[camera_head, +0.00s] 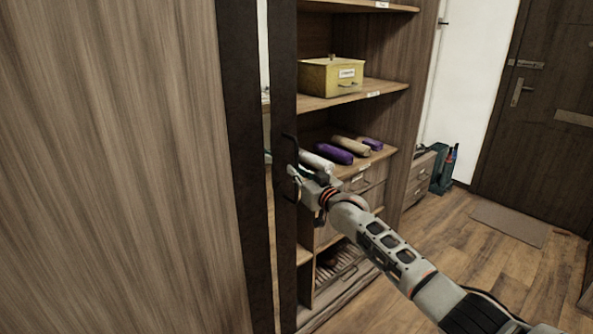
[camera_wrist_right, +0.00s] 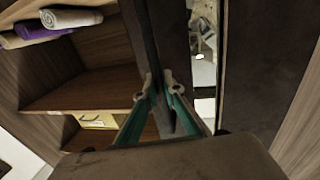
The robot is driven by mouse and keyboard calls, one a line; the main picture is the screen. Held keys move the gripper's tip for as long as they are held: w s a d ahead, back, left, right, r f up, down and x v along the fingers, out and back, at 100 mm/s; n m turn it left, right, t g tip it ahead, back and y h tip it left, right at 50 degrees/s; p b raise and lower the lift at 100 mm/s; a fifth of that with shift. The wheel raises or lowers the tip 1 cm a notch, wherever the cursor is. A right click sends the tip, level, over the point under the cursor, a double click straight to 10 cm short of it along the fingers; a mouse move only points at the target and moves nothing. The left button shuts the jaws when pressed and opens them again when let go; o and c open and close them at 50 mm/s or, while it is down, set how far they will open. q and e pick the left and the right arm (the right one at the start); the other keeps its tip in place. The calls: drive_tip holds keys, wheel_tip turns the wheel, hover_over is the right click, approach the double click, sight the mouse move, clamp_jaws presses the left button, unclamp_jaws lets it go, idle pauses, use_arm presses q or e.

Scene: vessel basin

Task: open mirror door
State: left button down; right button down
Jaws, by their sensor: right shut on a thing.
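The mirror door's dark edge frame (camera_head: 284,230) stands upright beside the open shelves, left of centre in the head view. A narrow pale strip left of it looks like mirror glass, though I cannot be sure. A dark bar handle (camera_head: 290,143) sits on this frame. My right gripper (camera_head: 294,174) is at the handle, its arm reaching in from the lower right. In the right wrist view, its teal fingers (camera_wrist_right: 163,108) are closed on either side of the dark handle bar (camera_wrist_right: 161,116). The part of the handle between the fingers is partly hidden. My left gripper is out of view.
A large wooden panel (camera_head: 110,160) with a dark border fills the left. Shelves hold a yellow box (camera_head: 331,77) and several rolled towels (camera_head: 333,152). Open wooden floor (camera_head: 460,255) lies at right, before a dark room door (camera_head: 540,110) and mat (camera_head: 510,224).

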idle(0.3)
drive_tip(key=c, duration=2.2)
unclamp_jaws()
drive_tip(key=shift+a, duration=0.1)
drive_tip(key=shift+o, duration=0.2)
drive_tip(key=shift+s, duration=0.1)
drive_tip(key=v, duration=1.2)
drive_tip(key=s+d+f+m+g+h, duration=0.1)
drive_tip(key=s+d+f, duration=0.1)
drive_tip(key=s+f, duration=0.85)
drive_tip(key=s+d+f+g+h, duration=0.1)
drive_tip(key=s+d+f+h, duration=0.1)
drive_tip(key=s+f, duration=0.9)
drive_tip(key=s+d+f+g+h, duration=0.1)
drive_tip(key=s+d+f, duration=0.2)
drive_tip(key=s+f, duration=0.4)
drive_tip(key=s+d+f+g+h, duration=0.1)
drive_tip(key=s+d+f+g, duration=0.1)
drive_tip(key=s+f, duration=0.6)
drive_tip(key=s+d, duration=0.1)
drive_tip(key=s, duration=0.3)
drive_tip(key=shift+s+d+f, duration=0.15)
drive_tip(key=shift+s+d, duration=0.25)
